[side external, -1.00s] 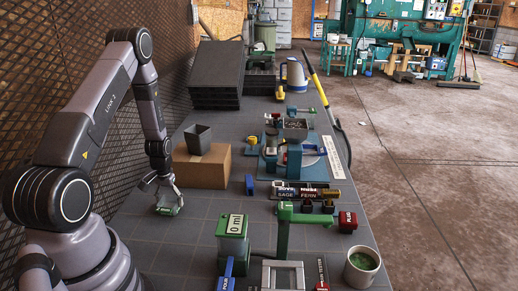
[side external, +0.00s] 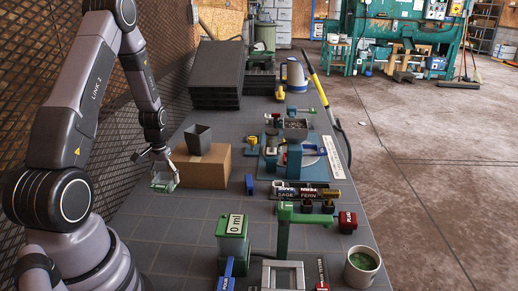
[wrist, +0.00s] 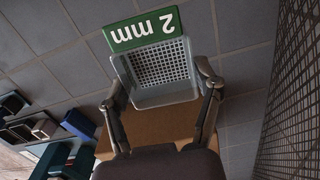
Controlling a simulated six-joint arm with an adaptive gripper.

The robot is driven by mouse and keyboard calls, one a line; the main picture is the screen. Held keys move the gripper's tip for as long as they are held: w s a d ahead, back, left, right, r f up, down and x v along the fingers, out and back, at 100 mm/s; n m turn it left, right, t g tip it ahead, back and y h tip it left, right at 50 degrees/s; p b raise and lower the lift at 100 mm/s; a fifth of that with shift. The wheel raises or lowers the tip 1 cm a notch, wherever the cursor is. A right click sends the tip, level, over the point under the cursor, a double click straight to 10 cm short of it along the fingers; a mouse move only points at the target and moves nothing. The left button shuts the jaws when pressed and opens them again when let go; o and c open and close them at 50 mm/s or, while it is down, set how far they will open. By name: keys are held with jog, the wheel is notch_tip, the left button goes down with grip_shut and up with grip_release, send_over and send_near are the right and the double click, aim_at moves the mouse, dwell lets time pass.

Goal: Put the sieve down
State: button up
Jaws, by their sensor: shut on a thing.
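The sieve (wrist: 160,65) is a grey square frame with a perforated mesh and a green tab reading "2 mm" in the wrist view. My gripper (wrist: 160,85) has one finger on each side of the sieve's frame and is shut on it. In the side external view my gripper (side external: 160,162) holds the sieve (side external: 163,184) at the left of the bench, left of a cardboard box. The sieve looks raised above the bench top, but its exact height is hard to tell.
A dark square pot (side external: 198,138) stands on the cardboard box (side external: 204,168). Dark trays (side external: 217,75) are stacked behind. The bench's left front (side external: 170,235) is clear.

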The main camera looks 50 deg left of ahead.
jog(key=w+d+r, duration=0.1)
jog(key=w+d, duration=1.5)
jog(key=d, duration=0.1)
jog(key=shift+n, duration=0.4)
jog(key=f, duration=0.5)
jog(key=shift+d+f, duration=0.25)
jog(key=shift+w+f, duration=0.1)
jog(key=shift+f, duration=1.9)
jog(key=shift+f, duration=0.1)
jog(key=o, duration=1.1)
